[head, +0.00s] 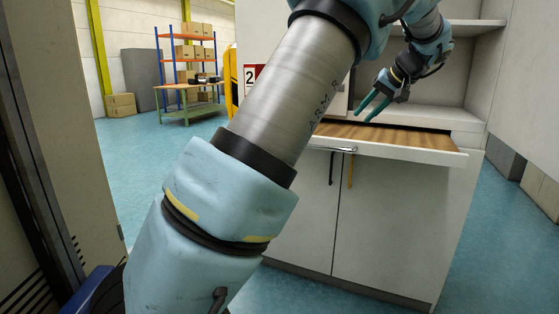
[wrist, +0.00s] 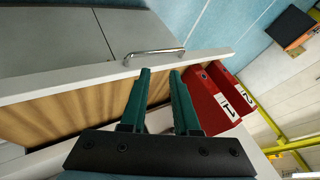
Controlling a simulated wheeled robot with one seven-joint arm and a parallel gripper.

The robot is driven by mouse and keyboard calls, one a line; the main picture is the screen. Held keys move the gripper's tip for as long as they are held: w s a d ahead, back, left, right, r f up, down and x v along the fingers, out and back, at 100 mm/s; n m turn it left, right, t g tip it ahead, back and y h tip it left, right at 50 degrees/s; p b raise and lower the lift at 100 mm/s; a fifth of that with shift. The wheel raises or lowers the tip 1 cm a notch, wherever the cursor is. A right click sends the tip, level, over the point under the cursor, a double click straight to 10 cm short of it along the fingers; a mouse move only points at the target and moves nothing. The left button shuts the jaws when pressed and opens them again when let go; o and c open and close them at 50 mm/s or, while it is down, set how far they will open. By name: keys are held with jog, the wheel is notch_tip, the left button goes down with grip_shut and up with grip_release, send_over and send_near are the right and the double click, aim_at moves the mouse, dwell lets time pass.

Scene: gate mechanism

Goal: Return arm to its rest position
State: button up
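My gripper (head: 371,106) is in front of the white cabinet (head: 390,220), above a pulled-out drawer (head: 400,138) with a wood-coloured inside. Its two green fingers stand apart with nothing between them. In the wrist view my gripper (wrist: 160,82) is also open, its tips near the drawer's front edge and its metal handle (wrist: 153,53). The tips look apart from the handle. My arm reaches from the lower left of the head view up across the middle and hides part of the cabinet and drawer.
Red binders numbered 2 (head: 252,75) and 1 (wrist: 222,92) stand beside the drawer. The cabinet doors below have a dark handle (head: 331,168) and a yellow handle (head: 351,171). A shelf rack (head: 187,50) and a green table (head: 190,103) stand far back left. Blue floor there is clear.

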jog(key=s+a+f+g+h, duration=0.1)
jog(key=s+a+f+g, duration=0.15)
jog(key=a+f, duration=0.55)
jog(key=s+a+f+g+h, duration=0.15)
jog(key=s+a+f, duration=0.25)
jog(key=a, duration=0.8)
jog(key=s+a+f+n+h, duration=0.1)
jog(key=s+a+f, duration=0.3)
jog(key=s, duration=0.4)
jog(key=s+a+f+n+g+h, duration=0.1)
jog(key=s+a+f, duration=0.3)
jog(key=s+a, duration=0.3)
jog(key=shift+s+a+g+p, duration=0.25)
jog(key=shift+s+g+p, duration=0.1)
jog(key=shift+s, duration=0.65)
jog(key=shift+d, duration=0.1)
